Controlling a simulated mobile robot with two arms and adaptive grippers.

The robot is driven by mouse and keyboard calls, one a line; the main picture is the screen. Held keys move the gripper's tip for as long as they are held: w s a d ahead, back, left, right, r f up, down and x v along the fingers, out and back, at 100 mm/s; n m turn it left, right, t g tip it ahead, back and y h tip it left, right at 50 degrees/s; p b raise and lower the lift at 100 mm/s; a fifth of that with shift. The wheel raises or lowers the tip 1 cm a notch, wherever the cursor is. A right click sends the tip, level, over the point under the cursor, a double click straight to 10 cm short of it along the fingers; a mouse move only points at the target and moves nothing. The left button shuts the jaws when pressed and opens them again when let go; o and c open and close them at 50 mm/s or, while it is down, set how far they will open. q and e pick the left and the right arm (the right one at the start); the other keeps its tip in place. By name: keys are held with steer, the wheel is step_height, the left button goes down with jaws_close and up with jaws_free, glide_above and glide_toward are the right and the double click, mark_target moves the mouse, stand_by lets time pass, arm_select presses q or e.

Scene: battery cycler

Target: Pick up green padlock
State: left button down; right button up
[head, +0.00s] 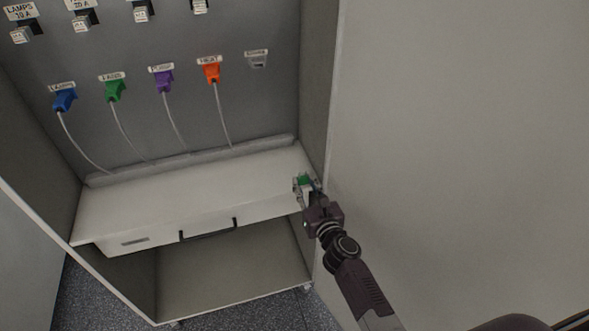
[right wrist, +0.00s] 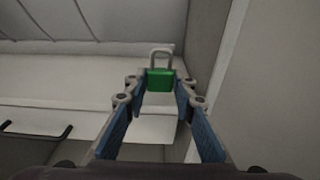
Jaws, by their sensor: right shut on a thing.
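The green padlock (right wrist: 160,81) has a green body and a grey shackle pointing up. In the right wrist view it sits between the fingertips of my right gripper (right wrist: 159,86), which is shut on it. In the head view the padlock (head: 303,180) is a small green shape at the right end of the white shelf, partly covered by my right gripper (head: 308,185). I cannot tell whether the padlock touches the shelf. My left gripper does not show.
The white shelf (head: 190,198) has a drawer with a dark handle (head: 208,231) below its front edge. Blue, green (head: 115,91), purple and orange plugs with cables hang on the grey back panel (head: 180,40). The cabinet's right side wall is close to my right gripper. The shelf's middle is clear.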

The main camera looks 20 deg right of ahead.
mark_target(303, 183)
steer(key=shift+s, duration=2.15)
